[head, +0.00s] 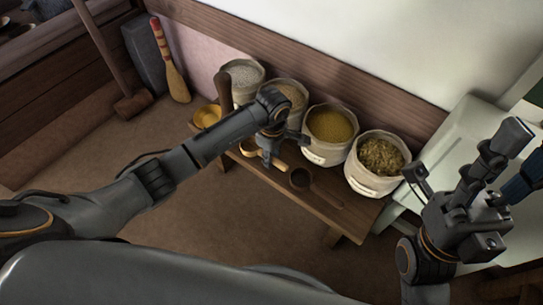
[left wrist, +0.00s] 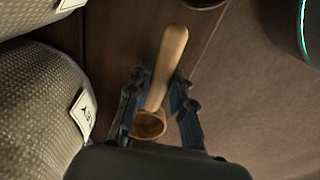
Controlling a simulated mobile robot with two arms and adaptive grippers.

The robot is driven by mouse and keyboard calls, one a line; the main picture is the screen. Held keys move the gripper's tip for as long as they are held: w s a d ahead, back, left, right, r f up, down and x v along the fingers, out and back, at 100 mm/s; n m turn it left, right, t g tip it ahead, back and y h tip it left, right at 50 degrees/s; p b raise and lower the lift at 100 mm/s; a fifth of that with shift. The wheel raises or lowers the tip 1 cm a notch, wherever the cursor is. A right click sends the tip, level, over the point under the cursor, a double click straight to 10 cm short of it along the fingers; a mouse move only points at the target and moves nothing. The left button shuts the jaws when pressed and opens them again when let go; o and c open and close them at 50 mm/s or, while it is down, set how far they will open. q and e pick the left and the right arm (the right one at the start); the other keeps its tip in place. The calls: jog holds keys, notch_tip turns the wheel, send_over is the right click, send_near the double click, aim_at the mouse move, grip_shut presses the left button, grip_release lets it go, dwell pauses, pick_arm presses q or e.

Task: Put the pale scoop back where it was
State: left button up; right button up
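The pale wooden scoop (head: 279,164) is on the low wooden bench (head: 258,168), partly hidden by my left gripper in the head view. In the left wrist view the pale scoop (left wrist: 165,68) lies between the two fingers of my left gripper (left wrist: 160,88), bowl toward the palm and handle pointing away. The fingers stand apart with gaps beside the handle, so the gripper looks open around it. My right gripper (head: 465,195) is raised at the right, away from the scoop; its finger opening is unclear.
A dark scoop (head: 301,179) lies on the bench right of the pale one. Several sacks line the bench back, including yellow grain (head: 330,124) and greenish herbs (head: 380,157). A yellow bowl (head: 207,115) is left. A pale table (head: 445,140) stands right.

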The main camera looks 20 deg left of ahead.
pick_arm(q)
jog(key=shift+o, duration=1.3)
jog(key=shift+r, duration=0.15)
